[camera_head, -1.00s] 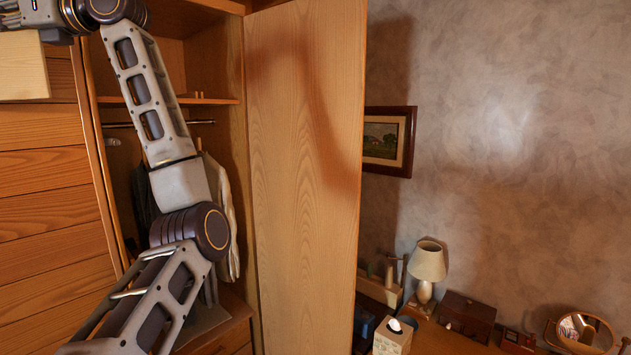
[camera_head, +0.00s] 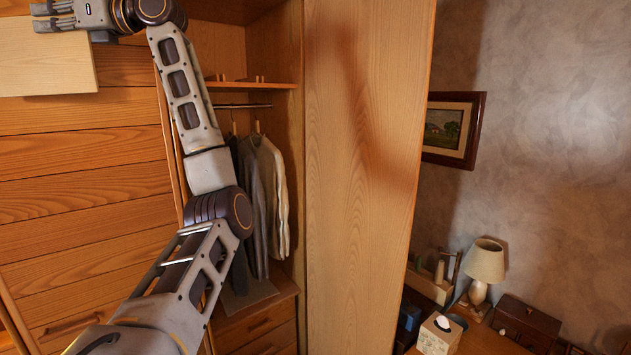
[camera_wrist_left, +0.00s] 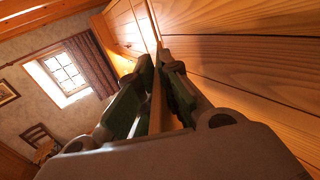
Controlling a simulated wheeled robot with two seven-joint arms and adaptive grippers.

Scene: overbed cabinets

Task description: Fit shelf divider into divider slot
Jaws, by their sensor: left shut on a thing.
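The shelf divider (camera_head: 45,65) is a pale wooden board at the upper left of the head view, hanging in front of the plank wall. My left gripper (camera_head: 40,15) is at its top edge. In the left wrist view, the fingers of the left gripper (camera_wrist_left: 158,70) are shut on the thin divider (camera_wrist_left: 156,105), seen edge-on between dark pads. Small wooden strips (camera_head: 245,80) stand up from the wardrobe shelf, to the right of my left arm; they look like the divider slot. The held divider is apart from them. My right gripper is out of view.
An open wardrobe door (camera_head: 360,180) stands right of the shelf. Clothes (camera_head: 260,200) hang from a rail below it. A framed picture (camera_head: 452,128), a lamp (camera_head: 485,262) and a tissue box (camera_head: 438,335) lie farther right. A window (camera_wrist_left: 63,72) shows in the wrist view.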

